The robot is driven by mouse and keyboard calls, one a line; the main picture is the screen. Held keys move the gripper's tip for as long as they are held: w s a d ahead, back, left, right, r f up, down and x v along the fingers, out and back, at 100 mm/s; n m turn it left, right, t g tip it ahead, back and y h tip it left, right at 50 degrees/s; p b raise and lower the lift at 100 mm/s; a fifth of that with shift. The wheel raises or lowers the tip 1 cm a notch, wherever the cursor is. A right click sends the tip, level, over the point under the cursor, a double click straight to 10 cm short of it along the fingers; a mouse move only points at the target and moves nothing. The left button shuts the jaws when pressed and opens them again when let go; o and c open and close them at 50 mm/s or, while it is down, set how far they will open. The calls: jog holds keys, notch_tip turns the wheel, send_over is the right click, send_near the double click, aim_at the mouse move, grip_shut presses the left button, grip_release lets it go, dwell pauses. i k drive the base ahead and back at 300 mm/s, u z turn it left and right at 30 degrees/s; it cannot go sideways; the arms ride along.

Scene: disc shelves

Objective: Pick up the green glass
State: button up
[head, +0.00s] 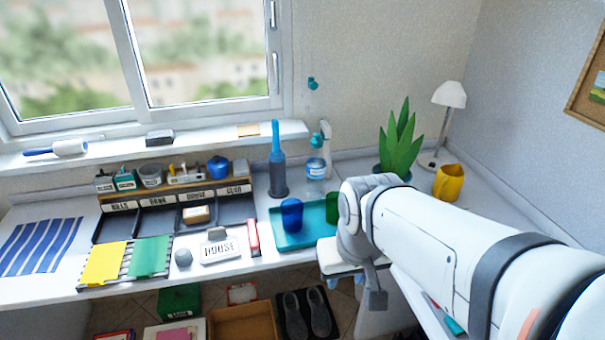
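The green glass (332,206) stands on the teal tray (280,239) near the tray's right end. My arm hides part of its right side. A blue glass (291,213) stands on the same tray, to the left of the green one. My arm reaches in from the lower right, and its wrist is just right of and in front of the green glass. A dark part of my gripper (376,298) hangs below the wrist, in front of the tray and apart from the glass. The fingers are not clear, so I cannot tell whether they are open.
A blue-grey bottle (278,168) and a water bottle (316,178) stand behind the tray. A plant (400,143), a yellow mug (448,182) and a white lamp (449,95) are right of it. A red object (252,238) and a sign block (219,249) lie left.

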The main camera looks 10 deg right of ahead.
aim_at(333, 217)
jog(key=z, duration=0.05)
jog(key=i, duration=1)
jog(key=u, duration=0.05)
